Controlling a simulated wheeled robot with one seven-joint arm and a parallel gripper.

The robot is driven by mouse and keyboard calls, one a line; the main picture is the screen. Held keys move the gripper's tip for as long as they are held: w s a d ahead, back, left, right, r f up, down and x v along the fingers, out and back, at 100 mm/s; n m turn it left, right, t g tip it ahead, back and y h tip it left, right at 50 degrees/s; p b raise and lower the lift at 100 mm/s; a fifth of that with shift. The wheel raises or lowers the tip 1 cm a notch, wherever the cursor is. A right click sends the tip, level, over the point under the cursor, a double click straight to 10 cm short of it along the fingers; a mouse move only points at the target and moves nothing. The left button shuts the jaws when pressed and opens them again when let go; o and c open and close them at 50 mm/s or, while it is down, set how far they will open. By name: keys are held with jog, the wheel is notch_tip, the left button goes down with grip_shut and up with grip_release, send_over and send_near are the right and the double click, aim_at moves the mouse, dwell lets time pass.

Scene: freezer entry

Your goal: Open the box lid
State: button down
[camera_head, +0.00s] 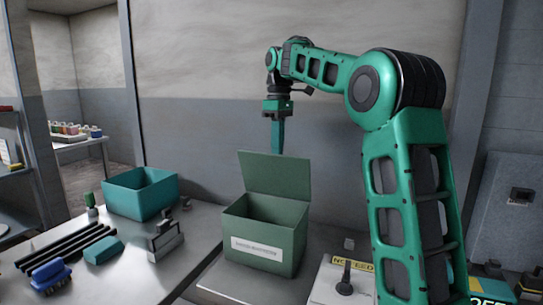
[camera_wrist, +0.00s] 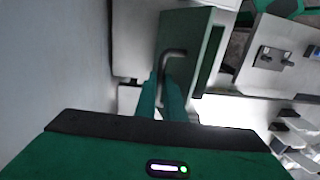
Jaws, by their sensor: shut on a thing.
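The green box (camera_head: 255,226) stands on the worktop with its lid (camera_head: 275,177) raised steeply upright at the back, so the dark inside shows. A pale label is on its front. My gripper (camera_head: 278,150) reaches down from above to the lid's top edge; the fingertips are partly hidden behind it. In the wrist view the two green fingers (camera_wrist: 162,90) are close together at a bent grey handle (camera_wrist: 172,54) on the lid face (camera_wrist: 182,28). The gripper is shut on this handle.
A teal open bin (camera_head: 142,197) stands to the left. Black bars (camera_head: 65,255), a blue brush (camera_head: 50,274) and a teal block (camera_head: 104,251) lie front left. A metal fixture (camera_head: 166,242) stands left of the box, and a panel with a lever (camera_head: 345,280) stands right. A wall is close behind.

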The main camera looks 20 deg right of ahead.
jog(key=shift+w+d+f+g+y, duration=0.35)
jog(key=shift+w+d+g+y, duration=0.2)
jog(key=shift+d, duration=0.2)
jog(key=c, duration=1.8)
grip_release()
jog(key=shift+w, duration=0.1)
jog(key=shift+c, duration=0.2)
jog(key=shift+r, duration=0.15)
